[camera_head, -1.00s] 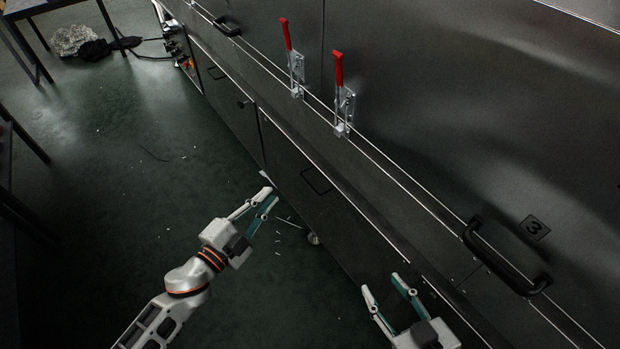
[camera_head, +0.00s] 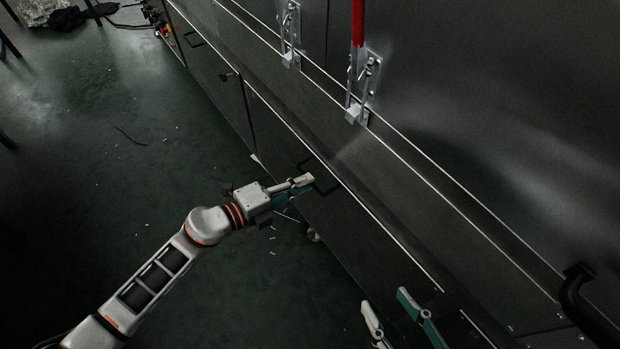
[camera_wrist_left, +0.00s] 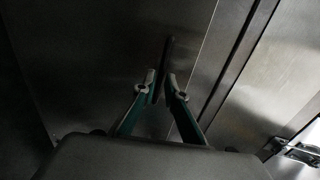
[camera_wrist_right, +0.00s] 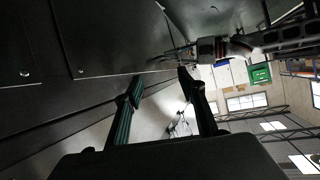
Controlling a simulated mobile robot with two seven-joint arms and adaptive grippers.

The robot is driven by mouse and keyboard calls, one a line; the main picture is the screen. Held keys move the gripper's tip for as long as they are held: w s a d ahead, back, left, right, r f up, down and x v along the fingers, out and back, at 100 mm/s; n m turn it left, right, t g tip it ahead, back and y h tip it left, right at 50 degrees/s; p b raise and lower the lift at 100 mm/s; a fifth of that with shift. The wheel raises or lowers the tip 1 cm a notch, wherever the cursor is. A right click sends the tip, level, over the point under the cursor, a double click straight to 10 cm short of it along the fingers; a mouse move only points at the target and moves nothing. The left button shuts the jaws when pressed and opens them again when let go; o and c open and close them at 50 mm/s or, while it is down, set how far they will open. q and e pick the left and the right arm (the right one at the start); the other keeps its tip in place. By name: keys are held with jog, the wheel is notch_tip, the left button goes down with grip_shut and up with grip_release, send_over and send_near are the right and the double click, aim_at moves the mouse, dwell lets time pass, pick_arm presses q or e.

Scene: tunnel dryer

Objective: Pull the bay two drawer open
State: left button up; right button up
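The drawer front (camera_head: 345,222) is a dark metal panel low on the dryer's side, flush with the panels around it. Its dark bar handle (camera_head: 327,187) also shows in the left wrist view (camera_wrist_left: 168,50). My left gripper (camera_head: 308,184) is at this handle, with a fingertip on each side of the bar; the fingers are drawn close and look shut on it in the left wrist view (camera_wrist_left: 161,76). My right gripper (camera_head: 388,300) is open and empty, low in front of the panels; its fingers are wide apart in the right wrist view (camera_wrist_right: 160,80).
Two toggle clamps, one with a red lever (camera_head: 357,25), sit on the dryer wall above the drawer. A large black handle (camera_head: 585,305) is at the lower right. The green floor (camera_head: 130,190) at left is largely clear.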

pick_arm(q)
jog(key=shift+x, duration=1.25)
pick_arm(e)
jog(key=shift+s+a+f+m, duration=0.2)
jog(key=shift+a+m, duration=0.2)
jog(key=shift+a, duration=0.15)
pick_arm(q)
grip_shut()
